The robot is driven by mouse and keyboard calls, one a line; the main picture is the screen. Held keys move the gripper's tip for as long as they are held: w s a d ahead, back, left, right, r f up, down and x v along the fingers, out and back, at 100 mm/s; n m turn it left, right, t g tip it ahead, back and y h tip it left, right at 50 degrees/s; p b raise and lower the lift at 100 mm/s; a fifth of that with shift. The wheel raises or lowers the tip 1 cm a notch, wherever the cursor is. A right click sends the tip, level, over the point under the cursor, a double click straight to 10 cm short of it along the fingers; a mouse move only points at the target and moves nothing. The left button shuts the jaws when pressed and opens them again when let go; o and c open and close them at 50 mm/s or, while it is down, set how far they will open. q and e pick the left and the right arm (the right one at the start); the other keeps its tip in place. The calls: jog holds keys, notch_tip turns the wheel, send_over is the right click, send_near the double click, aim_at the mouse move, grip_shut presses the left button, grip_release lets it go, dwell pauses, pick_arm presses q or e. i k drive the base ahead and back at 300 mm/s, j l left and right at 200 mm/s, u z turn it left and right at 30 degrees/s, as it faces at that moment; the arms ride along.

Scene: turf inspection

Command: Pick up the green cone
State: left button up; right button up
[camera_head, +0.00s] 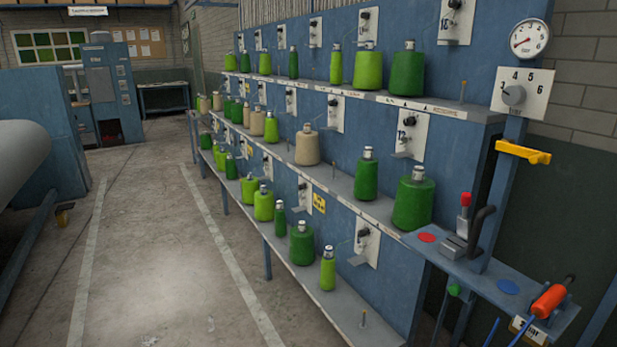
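Several green yarn cones stand upright on a three-level blue rack, so I cannot tell which single one is meant. The nearest large dark green cone (413,199) stands at the right end of the middle shelf, with another green cone (366,175) to its left. A large dark green cone (407,73) and a lighter green cone (368,71) stand on the top shelf. On the bottom shelf are a dark green cone (302,243) and a slim light green one (327,270). Neither gripper is in view.
Beige cones (307,147) share the middle shelf. At the rack's right end are a red-knobbed lever (464,215), a yellow holder (524,152) and an orange-handled tool (549,300). The floor aisle (150,250) is clear.

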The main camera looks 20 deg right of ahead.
aim_at(365, 183)
jog(key=i+j+z, duration=0.15)
jog(key=i, duration=0.5)
jog(key=i+j+z, duration=0.1)
jog(key=i, duration=0.55)
jog(key=i+z, duration=0.25)
jog(key=z, duration=0.2)
jog(key=i+j+z, duration=0.15)
jog(key=z, duration=0.35)
jog(key=i+j+z, duration=0.2)
jog(key=z, duration=0.25)
jog(key=i+j+z, duration=0.15)
jog(key=j+z, duration=0.15)
jog(key=z, duration=0.15)
jog(key=i+j+z, duration=0.1)
jog(key=j+z, duration=0.35)
jog(key=i+j+z, duration=0.1)
jog(key=j+z, duration=0.2)
jog(key=i+j+z, duration=0.1)
jog(key=j+z, duration=0.25)
jog(key=l, duration=0.1)
